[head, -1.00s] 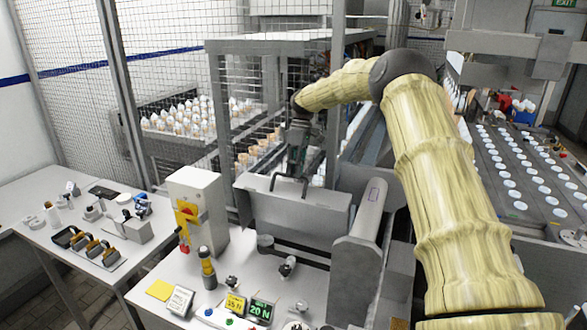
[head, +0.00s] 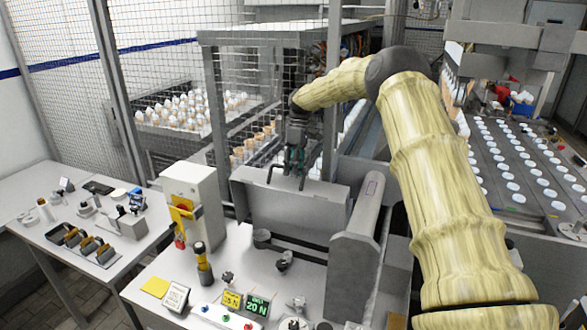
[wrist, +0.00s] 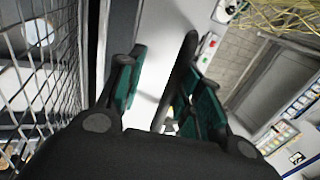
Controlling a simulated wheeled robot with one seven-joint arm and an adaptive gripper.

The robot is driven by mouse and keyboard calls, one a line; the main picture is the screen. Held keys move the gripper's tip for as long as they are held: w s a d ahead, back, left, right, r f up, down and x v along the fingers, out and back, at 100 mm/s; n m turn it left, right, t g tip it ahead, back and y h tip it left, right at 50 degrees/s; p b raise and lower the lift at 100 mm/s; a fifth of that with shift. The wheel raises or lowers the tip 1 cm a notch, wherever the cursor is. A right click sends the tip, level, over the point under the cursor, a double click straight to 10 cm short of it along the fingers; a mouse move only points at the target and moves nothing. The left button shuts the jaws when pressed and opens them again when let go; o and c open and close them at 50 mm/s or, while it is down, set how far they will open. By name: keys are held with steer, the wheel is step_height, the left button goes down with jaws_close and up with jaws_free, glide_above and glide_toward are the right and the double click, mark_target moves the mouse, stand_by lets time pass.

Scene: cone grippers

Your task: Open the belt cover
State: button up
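The belt cover is a grey metal panel (head: 285,211) in the middle of the head view, behind the white worktop, and it looks closed. A thin black handle (head: 303,184) stands up from its top edge. My gripper (head: 295,164) points down at this handle, and its fingers hide part of it. In the wrist view the dark handle bar (wrist: 177,82) runs between my two teal-padded fingers. A gap shows between the bar and the left finger; the bar is close to the right finger, and I cannot tell if they touch. My gripper is open.
A grey roller housing (head: 355,225) stands right of the cover. A white control box (head: 193,205) with a red and yellow switch stands left of it. A mesh fence (head: 165,60) is behind. Small parts and a panel with buttons are on the worktop.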

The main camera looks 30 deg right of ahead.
steer(key=shift+a+r, duration=0.2)
steer(key=shift+a, duration=0.05)
steer(key=shift+r, duration=0.1)
step_height(320, 180, up, 10)
stand_by(0.5)
steer(key=shift+f, duration=0.2)
